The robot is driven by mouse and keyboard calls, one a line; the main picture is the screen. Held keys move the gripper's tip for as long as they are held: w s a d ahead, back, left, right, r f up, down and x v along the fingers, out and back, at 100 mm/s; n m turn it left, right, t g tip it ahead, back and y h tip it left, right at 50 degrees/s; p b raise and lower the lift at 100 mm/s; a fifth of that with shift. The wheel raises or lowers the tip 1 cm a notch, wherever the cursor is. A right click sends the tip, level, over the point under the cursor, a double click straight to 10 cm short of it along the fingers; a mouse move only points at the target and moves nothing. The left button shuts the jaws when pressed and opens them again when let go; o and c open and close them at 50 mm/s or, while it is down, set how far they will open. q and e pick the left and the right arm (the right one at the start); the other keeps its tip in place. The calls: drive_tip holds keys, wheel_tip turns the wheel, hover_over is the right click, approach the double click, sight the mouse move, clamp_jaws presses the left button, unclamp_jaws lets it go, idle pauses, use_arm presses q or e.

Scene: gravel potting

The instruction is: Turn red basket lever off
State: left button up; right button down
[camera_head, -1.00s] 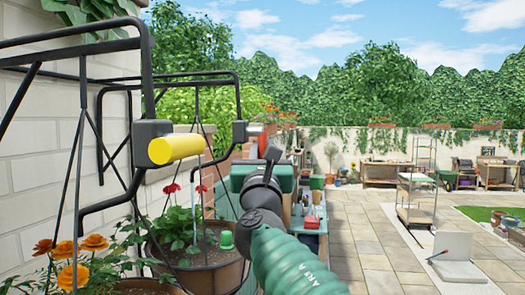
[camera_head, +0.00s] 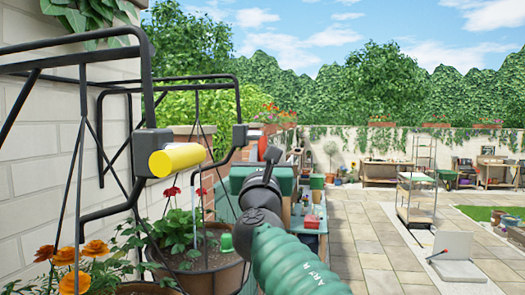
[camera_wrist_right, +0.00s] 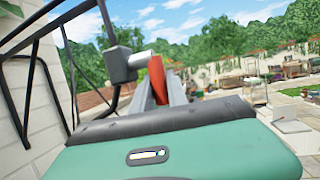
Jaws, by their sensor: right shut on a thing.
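The red lever (camera_head: 262,143) is on the dark box of the farther hanging basket (camera_head: 205,282), which holds red flowers. In the right wrist view the red lever (camera_wrist_right: 157,80) stands near upright beside a pale stub on the box (camera_wrist_right: 123,64). My right gripper (camera_head: 268,160) is at the red lever, and its fingers, also seen in the wrist view (camera_wrist_right: 172,90), are closed around it. The fingertips partly hide the lever in the head view. My left gripper is not in view.
A yellow lever (camera_head: 178,159) sticks out from the nearer basket's frame, left of my right arm. Black metal frames (camera_head: 148,75) stand along the white brick wall (camera_head: 40,150). Orange flowers (camera_head: 75,268) are at lower left. Open paving (camera_head: 365,240) lies to the right.

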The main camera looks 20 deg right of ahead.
drive_tip(key=shift+s+a+r+g+p, duration=0.2)
drive_tip(key=shift+r+g+p, duration=0.2)
drive_tip(key=shift+p, duration=0.3)
drive_tip(key=shift+s+f+g+y, duration=0.1)
drive_tip(key=shift+g+y, duration=0.3)
drive_tip(key=g, duration=0.1)
drive_tip(key=m+g, duration=0.1)
drive_tip(key=shift+s+a+g+y, duration=0.25)
drive_tip(key=shift+s+g+y, duration=0.05)
drive_tip(key=shift+s+y, duration=0.1)
drive_tip(key=shift+s+g+y, duration=0.1)
drive_tip(key=shift+g+y, duration=0.2)
drive_tip(key=shift+g, duration=0.1)
drive_tip(key=shift+a+r, duration=0.1)
drive_tip(key=shift+r, duration=0.1)
drive_tip(key=shift+s+r+g, duration=0.15)
drive_tip(key=shift+g, duration=0.15)
drive_tip(key=c, duration=1.7)
unclamp_jaws()
drive_tip(key=shift+o, duration=0.6)
drive_tip(key=shift+w, duration=0.2)
drive_tip(key=shift+a+f, duration=0.1)
drive_tip(key=shift+f, duration=0.1)
